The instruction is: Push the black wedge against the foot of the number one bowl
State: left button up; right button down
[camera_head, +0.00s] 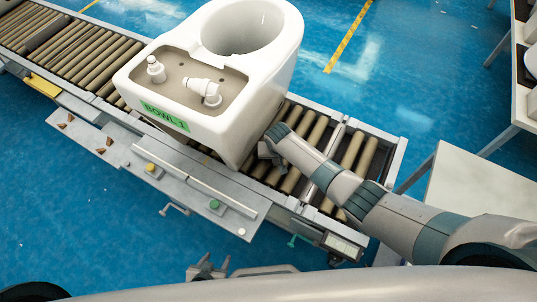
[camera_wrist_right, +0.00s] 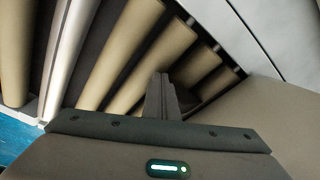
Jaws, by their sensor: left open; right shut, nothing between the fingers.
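The number one bowl (camera_head: 225,125) is a white toilet with a green "BOWL 1" label (camera_head: 165,116) on its near side. It stands upright on the roller conveyor. My right gripper (camera_head: 268,152) is low beside the bowl's right side, close to the rollers. In the right wrist view its fingers (camera_wrist_right: 160,92) are together, with nothing between them. A pale surface at the lower right of that view is probably the bowl's side (camera_wrist_right: 275,125). I cannot make out the black wedge in either view. My left gripper (camera_head: 207,268) is open and empty at the bottom, away from the bowl.
Conveyor rollers (camera_head: 352,150) run under and beside the bowl; they also show in the right wrist view (camera_wrist_right: 120,50). A metal ledge (camera_head: 190,185) with buttons and handles lines the near side. A white table (camera_head: 475,195) stands at the right. Blue floor lies beyond.

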jog(key=shift+w+a, duration=0.3)
jog(key=shift+a, duration=0.2)
jog(key=shift+s+d+p, duration=0.25)
jog(key=shift+d+p, duration=0.05)
jog(key=shift+d, duration=0.1)
jog(key=shift+w+d, duration=0.15)
jog(key=shift+w, duration=0.1)
dwell(0.7)
jog(key=shift+w+a+b, duration=0.3)
jog(key=shift+w+a, duration=0.15)
jog(key=shift+a, duration=0.2)
dwell(1.0)
jog(key=shift+s+d+r+p, duration=0.1)
jog(key=shift+s+d+p, duration=0.3)
jog(key=shift+p, duration=0.2)
jog(key=shift+s+d, duration=0.2)
jog(key=shift+d, duration=0.25)
jog(key=shift+p, duration=0.35)
